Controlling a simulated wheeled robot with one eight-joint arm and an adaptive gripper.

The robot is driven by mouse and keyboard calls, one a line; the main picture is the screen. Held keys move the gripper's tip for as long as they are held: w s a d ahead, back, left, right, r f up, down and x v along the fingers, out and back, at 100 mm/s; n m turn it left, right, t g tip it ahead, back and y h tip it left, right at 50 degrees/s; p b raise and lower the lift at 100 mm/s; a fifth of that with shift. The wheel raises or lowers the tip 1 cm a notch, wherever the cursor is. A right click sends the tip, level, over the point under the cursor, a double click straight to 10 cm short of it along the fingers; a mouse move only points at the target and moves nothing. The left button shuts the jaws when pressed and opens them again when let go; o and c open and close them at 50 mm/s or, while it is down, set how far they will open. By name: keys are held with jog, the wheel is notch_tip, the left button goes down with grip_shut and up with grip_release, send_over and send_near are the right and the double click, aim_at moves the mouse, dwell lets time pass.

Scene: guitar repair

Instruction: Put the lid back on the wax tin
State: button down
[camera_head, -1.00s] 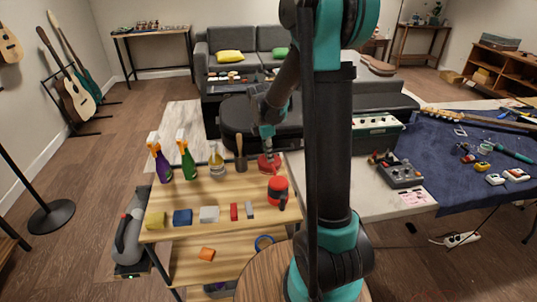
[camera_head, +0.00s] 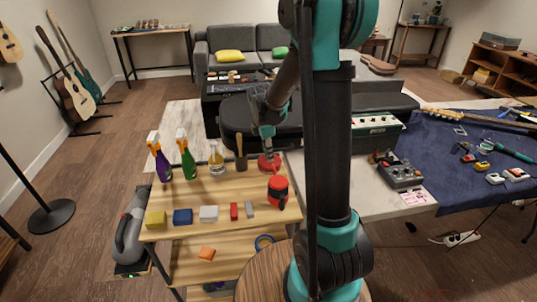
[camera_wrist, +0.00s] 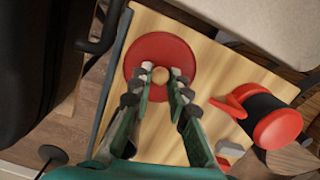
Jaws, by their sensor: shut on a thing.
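The red round lid (camera_wrist: 180,50) with a small pale knob (camera_wrist: 160,75) fills the upper middle of the wrist view. My gripper (camera_wrist: 161,82) is shut on the knob, one finger on each side. In the head view the lid (camera_head: 276,164) is at the far right corner of the wooden cart top, with my gripper (camera_head: 267,152) upright above it. The tin itself cannot be made out under the lid. I cannot tell whether the lid rests on it or just above.
A red and black canister with a spout (camera_head: 278,192) stands close in front of the lid. A brush in a dark holder (camera_head: 241,160), a clear bottle (camera_head: 216,160) and two spray bottles stand to the left. Several small blocks line the cart's (camera_head: 185,201) front edge. A pale table adjoins on the right.

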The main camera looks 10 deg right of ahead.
jog(key=c, duration=1.4)
grip_release()
jog(key=shift+o, duration=0.6)
jog(key=o, duration=0.4)
jog(key=shift+r, duration=0.15)
jog(key=shift+r, duration=3.4)
jog(key=shift+c, duration=0.4)
